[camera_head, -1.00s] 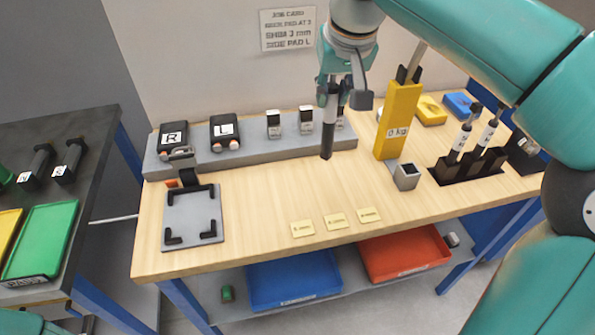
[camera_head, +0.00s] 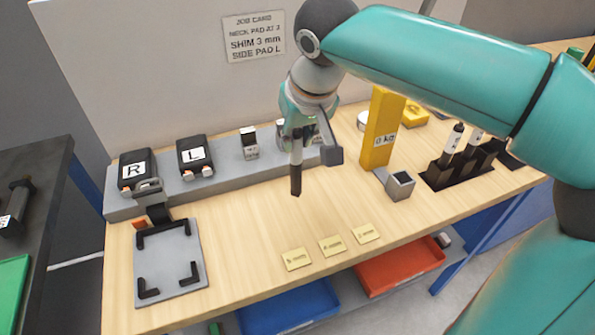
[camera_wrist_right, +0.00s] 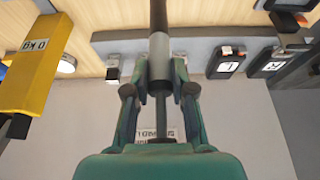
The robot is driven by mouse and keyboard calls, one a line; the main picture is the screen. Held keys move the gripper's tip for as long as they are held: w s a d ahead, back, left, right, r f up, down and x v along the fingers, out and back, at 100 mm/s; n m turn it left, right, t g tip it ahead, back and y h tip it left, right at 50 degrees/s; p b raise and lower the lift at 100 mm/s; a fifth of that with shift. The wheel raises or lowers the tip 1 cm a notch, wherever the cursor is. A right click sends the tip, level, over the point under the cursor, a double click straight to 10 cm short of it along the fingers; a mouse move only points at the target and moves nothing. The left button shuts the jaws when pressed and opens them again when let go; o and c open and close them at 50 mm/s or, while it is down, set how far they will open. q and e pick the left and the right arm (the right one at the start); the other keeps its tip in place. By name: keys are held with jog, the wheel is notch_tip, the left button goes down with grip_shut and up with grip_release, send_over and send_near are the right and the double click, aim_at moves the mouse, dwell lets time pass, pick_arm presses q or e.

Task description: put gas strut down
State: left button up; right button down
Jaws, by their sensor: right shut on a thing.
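My right gripper (camera_head: 299,128) is shut on the gas strut (camera_head: 296,172), a slim grey cylinder with a dark lower end. The strut hangs nearly upright in front of the grey back ledge, over the wooden bench (camera_head: 240,230). I cannot tell whether its tip touches the wood. In the right wrist view the strut (camera_wrist_right: 158,55) runs between the fingers (camera_wrist_right: 157,92), its dark end pointing away from the gripper. A black rack (camera_head: 438,178) at the right holds other upright struts (camera_head: 451,140). My left gripper is not in view.
A yellow post marked 0 kg (camera_head: 380,135) and a small grey cup (camera_head: 400,186) stand right of the strut. A grey plate with black corners (camera_head: 172,262) lies at left. Pads R (camera_head: 135,170) and L (camera_head: 194,155) sit on the ledge. Yellow cards (camera_head: 331,246) lie in front.

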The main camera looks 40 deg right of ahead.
aim_at(299, 167)
jog(key=shift+f+b, duration=0.35)
jog(key=shift+f, duration=3.25)
jog(key=shift+s, duration=0.1)
jog(key=c, duration=1)
grip_release()
jog(key=shift+f, duration=0.1)
